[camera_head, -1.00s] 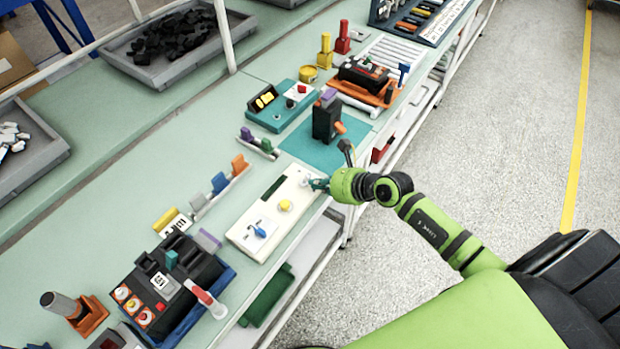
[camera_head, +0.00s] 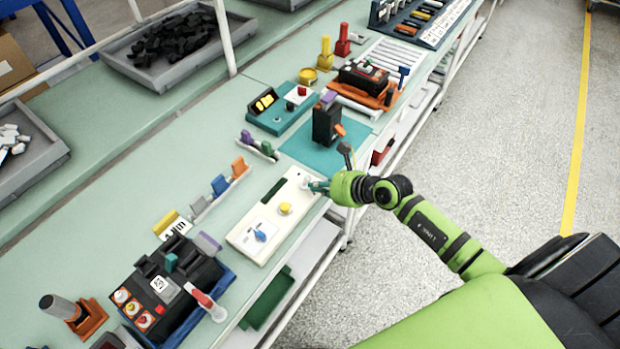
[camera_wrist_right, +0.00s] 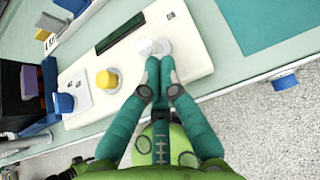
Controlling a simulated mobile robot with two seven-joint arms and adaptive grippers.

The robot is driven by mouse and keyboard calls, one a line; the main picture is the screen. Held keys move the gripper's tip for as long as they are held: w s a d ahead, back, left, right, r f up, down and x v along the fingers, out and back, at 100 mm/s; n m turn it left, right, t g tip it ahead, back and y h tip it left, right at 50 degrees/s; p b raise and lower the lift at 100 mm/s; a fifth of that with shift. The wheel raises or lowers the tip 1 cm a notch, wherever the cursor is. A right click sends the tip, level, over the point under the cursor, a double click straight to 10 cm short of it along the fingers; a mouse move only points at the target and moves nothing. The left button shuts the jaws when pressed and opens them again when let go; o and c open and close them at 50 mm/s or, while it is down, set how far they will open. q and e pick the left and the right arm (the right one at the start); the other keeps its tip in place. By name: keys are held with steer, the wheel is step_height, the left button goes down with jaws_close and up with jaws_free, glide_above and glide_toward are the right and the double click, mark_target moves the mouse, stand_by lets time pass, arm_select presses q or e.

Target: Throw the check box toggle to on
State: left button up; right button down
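The check box (camera_head: 284,229) is a long white box on the bench, with a dark strip, a yellow button (camera_head: 285,209) and a blue knob (camera_head: 260,234). My right gripper (camera_head: 318,186) is over that end of the box. In the wrist view its two teal fingers (camera_wrist_right: 159,62) are together, with nothing visible between them. Whether they touch the toggle is unclear. My left gripper is not in view.
A black breaker (camera_head: 326,122) stands on a teal mat (camera_head: 300,146) beyond the box. A larger black unit (camera_head: 165,285) in a blue tray is on the near side. A rack of coloured pieces (camera_head: 222,194) lies left of the box. The floor right of the bench is clear.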

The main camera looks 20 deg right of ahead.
mark_target(308, 178)
steer(key=shift+w, duration=0.1)
stand_by(0.3)
steer(key=shift+w+a+r, duration=0.2)
steer(key=shift+w+a, duration=0.1)
steer(key=shift+w, duration=0.25)
steer(key=shift+f, duration=0.1)
steer(key=shift+s, duration=0.2)
steer(key=shift+s+d+f, duration=0.2)
steer(key=shift+s+d, duration=0.05)
steer(key=shift+s, duration=0.1)
steer(key=r+p, duration=0.1)
steer(key=s+r+p, duration=0.1)
steer(key=r+p, duration=0.1)
steer(key=d+r+p, duration=0.1)
steer(key=p, duration=0.1)
steer(key=shift+s+r, duration=0.2)
steer(key=shift+s, duration=0.1)
steer(key=shift+s+d+r+p, duration=0.15)
steer(key=shift+s+r+p, duration=0.1)
steer(key=shift+r, duration=0.25)
steer(key=shift+s+d+r+p, duration=0.15)
steer(key=shift+s+r, duration=0.1)
steer(key=shift+r, duration=0.2)
steer(key=shift+a, duration=0.1)
